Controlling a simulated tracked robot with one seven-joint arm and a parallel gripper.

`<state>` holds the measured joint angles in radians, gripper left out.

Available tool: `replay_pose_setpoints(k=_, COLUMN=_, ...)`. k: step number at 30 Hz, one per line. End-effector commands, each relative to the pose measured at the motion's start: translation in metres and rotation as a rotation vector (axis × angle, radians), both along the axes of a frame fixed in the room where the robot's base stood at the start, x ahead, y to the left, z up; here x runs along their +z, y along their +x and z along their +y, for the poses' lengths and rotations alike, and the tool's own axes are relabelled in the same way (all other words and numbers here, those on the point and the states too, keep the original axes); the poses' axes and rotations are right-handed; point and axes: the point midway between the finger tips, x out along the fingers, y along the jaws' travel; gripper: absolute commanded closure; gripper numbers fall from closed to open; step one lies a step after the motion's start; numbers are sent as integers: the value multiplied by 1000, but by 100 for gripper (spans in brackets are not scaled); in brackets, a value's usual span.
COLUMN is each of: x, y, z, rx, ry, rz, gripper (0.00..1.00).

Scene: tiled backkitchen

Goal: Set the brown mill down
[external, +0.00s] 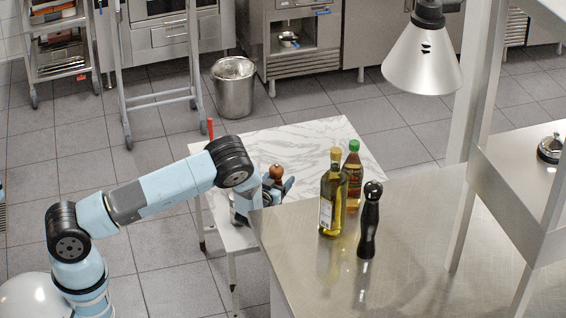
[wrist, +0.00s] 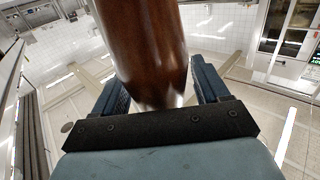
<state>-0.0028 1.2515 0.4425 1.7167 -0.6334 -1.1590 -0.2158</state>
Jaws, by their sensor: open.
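The brown mill (wrist: 145,45) fills the upper middle of the wrist view, its dark glossy wood body between my two fingers. In the external view its round brown top (external: 275,171) shows just above my gripper (external: 268,190), at the white marble-topped table (external: 308,145). My gripper also shows in the wrist view (wrist: 160,90), open, with one blue finger on each side of the mill. The mill's lower part is hidden in the external view, so I cannot see its base on the tabletop.
A steel counter (external: 420,235) adjoins on the right, with a black mill (external: 370,222), a yellow oil bottle (external: 332,195) and a darker bottle (external: 353,172) near its edge. A red upright object (external: 210,128) stands at the table's far left. The table's back is clear.

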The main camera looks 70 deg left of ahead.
Motion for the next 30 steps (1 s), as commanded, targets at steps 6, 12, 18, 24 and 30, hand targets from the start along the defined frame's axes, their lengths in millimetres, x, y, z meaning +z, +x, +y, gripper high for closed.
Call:
replay_pose_setpoints(k=6, x=2, y=-7, z=-8, rx=-1, ry=0, rz=0, gripper=26)
replay_pose_setpoints(k=12, x=17, y=-21, z=-21, rx=0, ry=1, rz=-4, gripper=26)
replay_pose_setpoints(k=18, x=47, y=-21, z=-22, rx=0, ry=0, rz=-1, gripper=26)
replay_pose_setpoints(k=24, x=67, y=-21, z=-22, rx=-1, ry=0, rz=-1, gripper=26)
replay_pose_setpoints(k=30, x=71, y=-21, z=-21, rx=0, ry=0, rz=0, gripper=26)
